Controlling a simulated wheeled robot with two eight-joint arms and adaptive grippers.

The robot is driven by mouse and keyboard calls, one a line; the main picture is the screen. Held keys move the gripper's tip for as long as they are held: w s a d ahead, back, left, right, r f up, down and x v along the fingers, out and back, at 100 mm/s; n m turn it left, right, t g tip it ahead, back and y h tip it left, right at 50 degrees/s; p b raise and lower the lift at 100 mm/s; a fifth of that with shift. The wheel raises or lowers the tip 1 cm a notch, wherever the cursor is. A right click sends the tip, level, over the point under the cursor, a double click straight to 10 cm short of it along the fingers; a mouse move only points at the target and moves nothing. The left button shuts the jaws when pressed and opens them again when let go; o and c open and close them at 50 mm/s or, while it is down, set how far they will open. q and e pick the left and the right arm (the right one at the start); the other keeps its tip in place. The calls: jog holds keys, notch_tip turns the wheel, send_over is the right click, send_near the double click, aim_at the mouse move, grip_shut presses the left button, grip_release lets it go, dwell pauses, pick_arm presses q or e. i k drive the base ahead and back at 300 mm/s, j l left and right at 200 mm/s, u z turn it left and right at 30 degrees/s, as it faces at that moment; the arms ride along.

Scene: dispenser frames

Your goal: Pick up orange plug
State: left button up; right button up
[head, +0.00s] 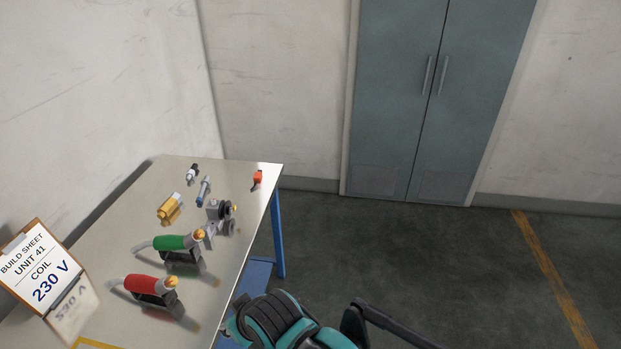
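A small orange-red plug (257,177) lies on the table (232,170) near its far right corner, close to the right edge. It is small in the view, so its fine shape is hard to tell. No gripper fingers show in the head view. A teal and black part of my own arm shows at the bottom, in front of the table's right edge and well apart from the plug.
Also on the table are a dark and white piece (192,174), a blue-grey cylinder (203,190), a brass cylinder (170,207), a grey fitting (215,213), a green-handled tool (172,243), a red-handled tool (143,285) and a build sheet (40,268) reading 230 V. The floor rightward is clear.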

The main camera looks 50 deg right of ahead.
aim_at(257, 177)
jog(key=i+j+z, duration=0.1)
jog(key=z, duration=1.15)
jog(key=i+l, duration=0.3)
jog(key=i, duration=0.2)
jog(key=i+l, duration=0.3)
jog(key=i, duration=0.25)
jog(key=i+l, duration=0.3)
jog(key=i, duration=0.2)
jog(key=i+l, duration=0.3)
jog(key=i, duration=0.25)
jog(key=i+l+u, duration=0.1)
jog(key=i+l, duration=0.2)
jog(key=i, duration=0.2)
jog(key=i+u, duration=0.1)
jog(key=u, duration=0.35)
jog(key=l+u, duration=0.15)
jog(key=u, duration=0.25)
jog(key=i+l+u, duration=0.1)
jog(key=u, duration=0.35)
jog(key=l+u, duration=0.15)
jog(key=u, duration=0.25)
jog(key=i, duration=0.05)
